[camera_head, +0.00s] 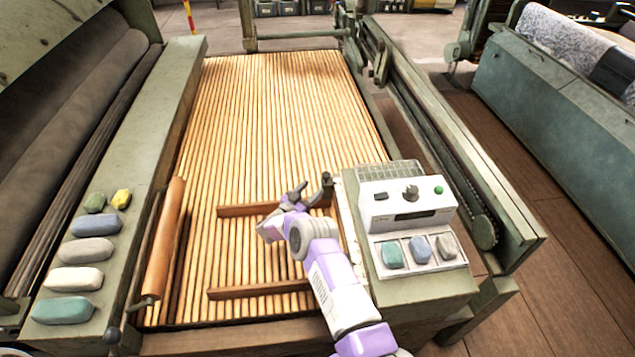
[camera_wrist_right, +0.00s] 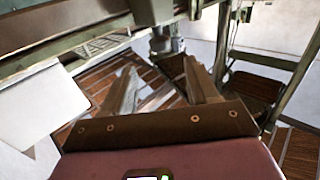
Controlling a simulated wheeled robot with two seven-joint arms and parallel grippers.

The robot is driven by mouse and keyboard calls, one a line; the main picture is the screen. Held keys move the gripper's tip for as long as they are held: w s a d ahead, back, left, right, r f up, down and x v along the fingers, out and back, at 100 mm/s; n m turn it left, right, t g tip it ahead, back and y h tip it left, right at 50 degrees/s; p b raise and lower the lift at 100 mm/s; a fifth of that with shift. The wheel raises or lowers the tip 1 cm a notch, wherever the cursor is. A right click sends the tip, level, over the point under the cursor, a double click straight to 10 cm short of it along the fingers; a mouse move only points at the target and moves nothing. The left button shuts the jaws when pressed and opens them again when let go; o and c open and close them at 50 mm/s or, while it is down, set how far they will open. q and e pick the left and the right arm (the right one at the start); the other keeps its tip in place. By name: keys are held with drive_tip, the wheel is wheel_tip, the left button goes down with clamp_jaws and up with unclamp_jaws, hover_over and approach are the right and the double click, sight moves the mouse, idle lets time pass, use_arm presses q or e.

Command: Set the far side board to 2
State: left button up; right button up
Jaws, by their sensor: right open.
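The far side board (camera_head: 245,210) is a brown wooden bar lying across the slatted lattice apron (camera_head: 270,110). A dark upright clamp or handle (camera_head: 326,184) stands at its right end, by the pale scale strip (camera_head: 350,215); the numbers are too small to read. The near side board (camera_head: 260,289) lies nearer, roughly parallel. My right gripper (camera_head: 297,190) is open and empty above the far board, just left of the clamp, apparently apart from it. The right wrist view shows its spread fingers (camera_wrist_right: 160,66) with a dark metal post (camera_wrist_right: 162,42) beyond them.
A control box (camera_head: 408,205) with a knob and green button stands right of the apron, with several coloured pieces before it. More coloured blocks (camera_head: 85,251) lie on the left ledge. An orange-brown roller (camera_head: 165,240) edges the apron's left. The far apron is clear.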

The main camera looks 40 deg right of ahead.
sight(324, 178)
drive_tip(key=b+x, duration=0.2)
drive_tip(key=x, duration=0.4)
drive_tip(key=shift+d+f+b, duration=0.2)
drive_tip(key=shift+b, duration=0.15)
drive_tip(key=shift+w+d+r, duration=0.1)
drive_tip(key=shift+w+d, duration=0.1)
drive_tip(key=shift+d, duration=0.35)
clamp_jaws()
